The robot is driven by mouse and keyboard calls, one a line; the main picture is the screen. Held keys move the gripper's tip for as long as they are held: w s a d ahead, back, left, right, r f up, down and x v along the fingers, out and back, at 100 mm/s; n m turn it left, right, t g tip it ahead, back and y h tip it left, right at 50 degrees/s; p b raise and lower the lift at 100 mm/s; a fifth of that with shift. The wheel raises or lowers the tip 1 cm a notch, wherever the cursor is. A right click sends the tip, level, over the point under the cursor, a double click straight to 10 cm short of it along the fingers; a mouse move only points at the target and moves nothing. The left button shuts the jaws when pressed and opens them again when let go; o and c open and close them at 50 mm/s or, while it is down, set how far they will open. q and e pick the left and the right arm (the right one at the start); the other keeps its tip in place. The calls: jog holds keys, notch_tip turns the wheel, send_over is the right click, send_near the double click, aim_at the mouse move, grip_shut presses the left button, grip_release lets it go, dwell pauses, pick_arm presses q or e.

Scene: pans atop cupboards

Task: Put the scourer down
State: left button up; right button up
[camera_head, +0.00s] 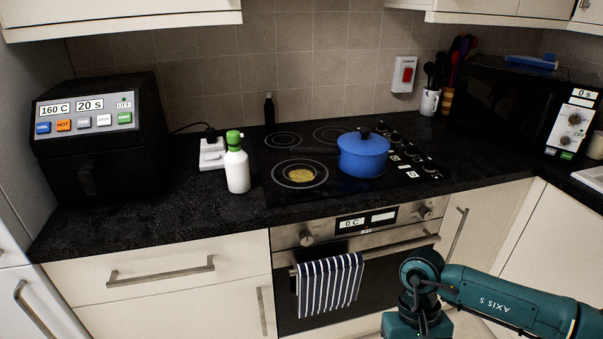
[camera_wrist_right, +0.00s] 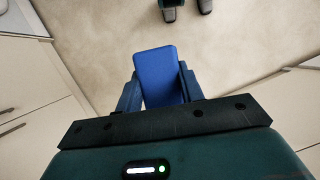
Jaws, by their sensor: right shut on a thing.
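My right gripper (camera_wrist_right: 158,90) is shut on the scourer (camera_wrist_right: 156,72), a flat blue block with rounded corners. In the right wrist view the scourer sticks out between the two dark fingers, with pale floor behind it. In the head view my right arm (camera_head: 500,292) comes in from the lower right, in front of the oven; its fingers and the scourer are hidden or out of frame there.
The black worktop (camera_head: 130,222) has bare room at the front left. A white bottle (camera_head: 237,171) with a green cap stands beside the hob (camera_head: 335,198). The hob bears a yellow patch (camera_head: 300,174) and a blue pot (camera_head: 362,156). A striped towel (camera_head: 330,285) hangs on the oven handle.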

jog(key=s+v, duration=0.1)
jog(key=v, duration=1.3)
jog(key=shift+s+r, duration=0.35)
jog(key=shift+r, duration=0.2)
